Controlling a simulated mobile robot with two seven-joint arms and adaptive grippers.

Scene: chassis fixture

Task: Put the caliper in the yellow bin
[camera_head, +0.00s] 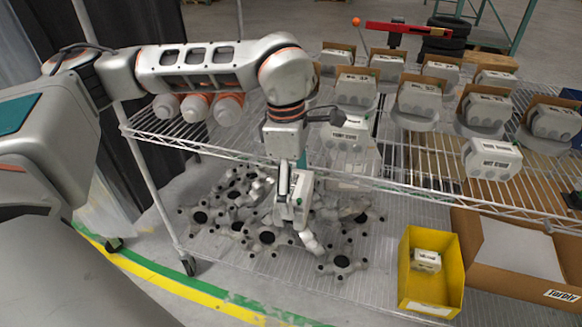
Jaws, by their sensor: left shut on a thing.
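The yellow bin (455,290) stands at the lower right on the lower wire shelf. One light-grey caliper-like block (425,260) with a dark-marked label lies inside it. My left gripper (301,226) points down over a heap of grey star-shaped metal parts (262,238) on the lower shelf, left of the bin. It is shut on a grey metal part, which I cannot tell clearly from the heap. Several similar pale labelled blocks stand on the upper shelf. One block (491,158) sits near that shelf's front edge, and another (346,134) is just right of my left wrist. My right gripper is not in view.
The upper wire shelf's front rail (420,192) runs across above the lower shelf. An open cardboard box (520,285) stands right of the yellow bin. Bare wire shelf lies between heap and bin.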

